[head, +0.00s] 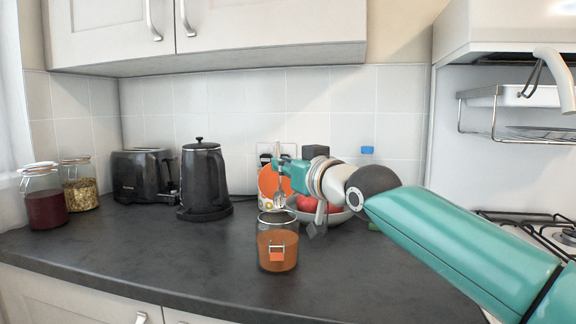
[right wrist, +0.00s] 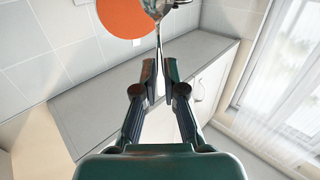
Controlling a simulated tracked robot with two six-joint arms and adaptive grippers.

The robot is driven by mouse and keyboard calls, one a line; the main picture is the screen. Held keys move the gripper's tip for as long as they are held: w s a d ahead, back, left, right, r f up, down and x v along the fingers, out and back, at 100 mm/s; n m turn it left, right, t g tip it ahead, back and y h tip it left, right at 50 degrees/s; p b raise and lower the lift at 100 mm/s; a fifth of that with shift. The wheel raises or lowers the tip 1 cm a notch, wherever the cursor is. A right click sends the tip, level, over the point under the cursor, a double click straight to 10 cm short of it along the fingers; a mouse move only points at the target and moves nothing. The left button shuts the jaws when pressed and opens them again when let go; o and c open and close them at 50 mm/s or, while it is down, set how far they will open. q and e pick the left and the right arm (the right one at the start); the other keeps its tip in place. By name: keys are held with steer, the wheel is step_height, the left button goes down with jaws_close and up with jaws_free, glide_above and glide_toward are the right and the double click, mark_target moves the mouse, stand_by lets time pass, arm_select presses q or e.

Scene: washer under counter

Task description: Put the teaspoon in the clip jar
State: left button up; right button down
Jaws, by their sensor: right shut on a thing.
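My right gripper (head: 279,164) is shut on the teaspoon (head: 280,185), which hangs bowl down. In the right wrist view the gripper (right wrist: 157,88) pinches the handle of the spoon, and its bowl (right wrist: 156,7) is at the top edge. The clip jar (head: 277,262) is glass with orange-brown contents and a metal clip at the front. It stands on the counter below the gripper. The spoon bowl appears above the jar's rim, apart from it; I cannot tell whether it is directly over the opening. My left gripper is not in view.
Behind the jar are an orange round thing (head: 267,180), also in the wrist view (right wrist: 133,14), and a bowl with red items (head: 307,204). A black kettle (head: 203,180), a toaster (head: 142,176) and two other jars (head: 44,200) stand left. The counter's front left (head: 150,245) is clear.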

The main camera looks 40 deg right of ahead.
mark_target(280, 196)
steer(key=shift+f+b, duration=2.8)
steer(key=shift+f, duration=0.6)
steer(key=shift+f, duration=0.1)
steer(key=c, duration=1.2)
jaws_free()
steer(key=shift+s, duration=0.3)
steer(key=s, duration=1.1)
steer(key=shift+s+a, duration=0.2)
steer(key=shift+s, duration=0.1)
